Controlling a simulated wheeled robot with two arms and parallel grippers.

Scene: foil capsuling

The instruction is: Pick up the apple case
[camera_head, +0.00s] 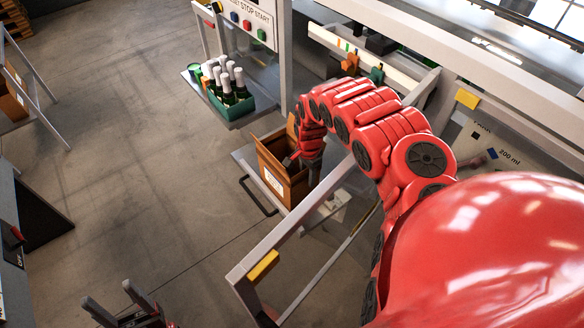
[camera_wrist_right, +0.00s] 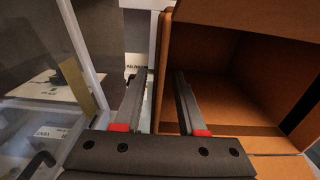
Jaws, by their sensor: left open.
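An open-topped brown cardboard case (camera_head: 297,187) with a white label stands on a low shelf beside the machine frame. No apples can be made out; I take this case for the apple case. It also shows in the right wrist view (camera_wrist_right: 235,85), with its inside looking empty. My right gripper (camera_wrist_right: 160,76) is open, its fingers on either side of the case's wall edge, one toward the inside. Whether they touch the wall I cannot tell. In the head view, my right arm reaches over the case's rim. My left gripper (camera_head: 120,300) is open and empty at the bottom left, well away.
A green crate (camera_head: 232,108) of bottles stands on a tray behind the case. Metal frame bars (camera_head: 300,228) with a yellow block run close in front and to the right. A control panel (camera_head: 248,20) stands at the back. The grey floor (camera_head: 130,150) at left is largely clear.

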